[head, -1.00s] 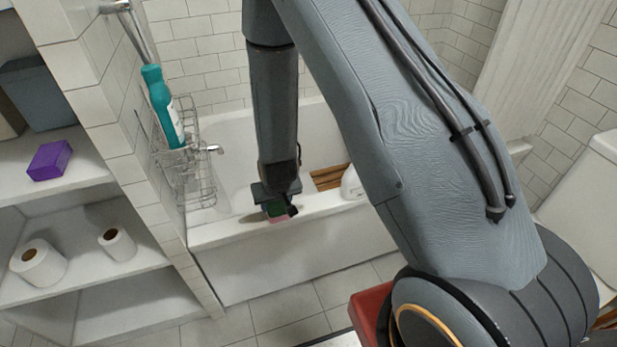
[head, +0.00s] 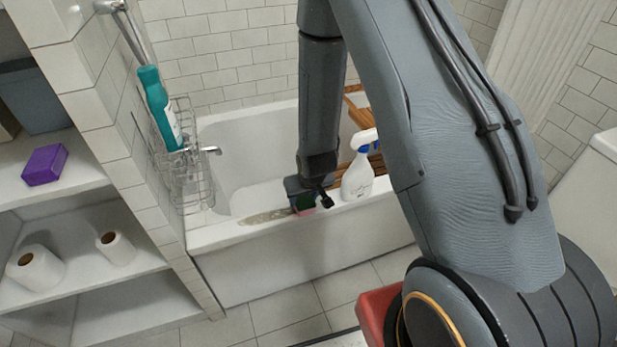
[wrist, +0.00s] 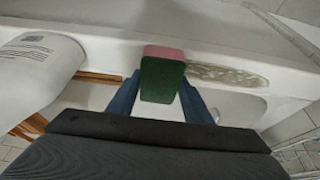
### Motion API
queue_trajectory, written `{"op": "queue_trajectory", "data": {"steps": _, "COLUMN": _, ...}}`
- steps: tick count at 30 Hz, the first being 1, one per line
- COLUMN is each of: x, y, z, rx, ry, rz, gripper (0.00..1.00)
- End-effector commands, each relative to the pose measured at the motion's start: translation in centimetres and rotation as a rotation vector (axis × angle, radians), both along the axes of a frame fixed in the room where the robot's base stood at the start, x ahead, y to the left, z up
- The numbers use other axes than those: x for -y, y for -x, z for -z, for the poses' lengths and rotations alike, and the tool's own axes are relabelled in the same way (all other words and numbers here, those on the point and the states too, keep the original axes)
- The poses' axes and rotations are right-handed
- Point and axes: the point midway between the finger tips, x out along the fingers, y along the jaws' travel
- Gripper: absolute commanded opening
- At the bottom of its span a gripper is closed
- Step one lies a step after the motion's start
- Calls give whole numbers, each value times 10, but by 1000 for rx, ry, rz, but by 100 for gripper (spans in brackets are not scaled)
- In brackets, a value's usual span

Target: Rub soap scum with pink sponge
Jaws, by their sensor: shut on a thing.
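My gripper (head: 308,197) is shut on the pink sponge (wrist: 163,54), which has a dark green side facing the wrist camera. In the head view the sponge (head: 304,208) is at the tub's front rim, partly hidden by the gripper. The soap scum (head: 266,216) is a greyish-brown streak on the rim, just left of the sponge. In the wrist view the soap scum (wrist: 228,76) lies right beside the sponge on the right. I cannot tell whether the sponge presses on the rim.
A white spray bottle (head: 357,178) with a blue trigger stands on the rim close right of my gripper. A wire rack (head: 185,180) with a teal bottle (head: 160,108) hangs left. A wooden rack (head: 354,103) lies across the bathtub (head: 225,238).

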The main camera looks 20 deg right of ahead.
Motion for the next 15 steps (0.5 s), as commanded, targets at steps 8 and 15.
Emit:
{"op": "queue_trajectory", "data": {"steps": 8, "x": 5, "y": 1, "z": -25, "rx": 0, "ry": 0, "rz": -5, "gripper": 28}}
{"op": "queue_trajectory", "data": {"steps": 15, "x": 5, "y": 0, "z": -47, "rx": 2, "ry": 0, "rz": -4, "gripper": 28}}
